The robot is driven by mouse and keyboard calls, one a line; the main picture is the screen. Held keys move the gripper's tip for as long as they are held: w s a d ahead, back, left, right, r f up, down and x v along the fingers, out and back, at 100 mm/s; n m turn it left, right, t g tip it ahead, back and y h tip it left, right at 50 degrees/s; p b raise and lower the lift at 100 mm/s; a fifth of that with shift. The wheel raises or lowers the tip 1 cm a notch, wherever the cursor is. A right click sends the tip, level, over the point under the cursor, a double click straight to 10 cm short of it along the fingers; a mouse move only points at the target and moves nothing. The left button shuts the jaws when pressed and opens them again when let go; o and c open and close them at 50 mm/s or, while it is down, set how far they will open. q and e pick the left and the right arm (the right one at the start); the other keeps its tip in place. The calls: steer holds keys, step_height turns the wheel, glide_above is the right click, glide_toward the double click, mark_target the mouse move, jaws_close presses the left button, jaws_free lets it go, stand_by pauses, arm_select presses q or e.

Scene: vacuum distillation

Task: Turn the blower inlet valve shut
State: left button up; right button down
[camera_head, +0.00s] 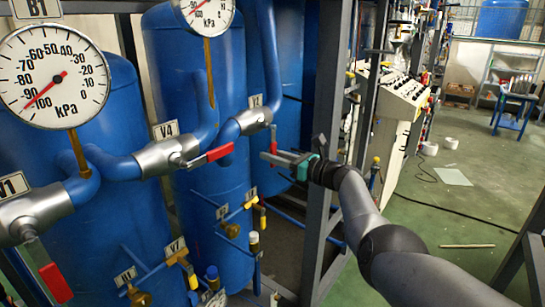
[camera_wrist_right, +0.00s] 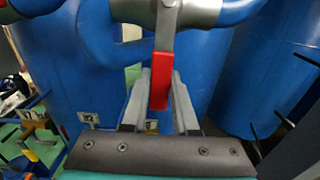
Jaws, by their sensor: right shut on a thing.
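A silver valve body (camera_head: 253,120) sits on a blue pipe in front of the blue tanks, under a small tag whose number is too small to read. Its red lever handle (camera_head: 273,139) hangs roughly straight down. My right gripper (camera_head: 281,157) reaches in from the right and is shut on this handle. In the right wrist view, the red handle (camera_wrist_right: 159,82) hangs from its metal stem between the two grey fingers (camera_wrist_right: 160,100). The far side of the handle is hidden. My left gripper is not in view.
Two more valves with red handles stand to the left, tagged V4 (camera_head: 165,130) and V1 (camera_head: 13,186). Pressure gauges (camera_head: 55,75) rise above the pipes. A grey frame post (camera_head: 322,215) stands close by my right arm. Green floor is open at the right.

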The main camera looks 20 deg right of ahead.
steer(key=shift+a+f, duration=0.1)
steer(key=shift+f, duration=0.05)
steer(key=c, duration=0.7)
jaws_free()
steer(key=shift+s, duration=0.15)
steer(key=p+v, duration=0.3)
steer(key=v, duration=1.2)
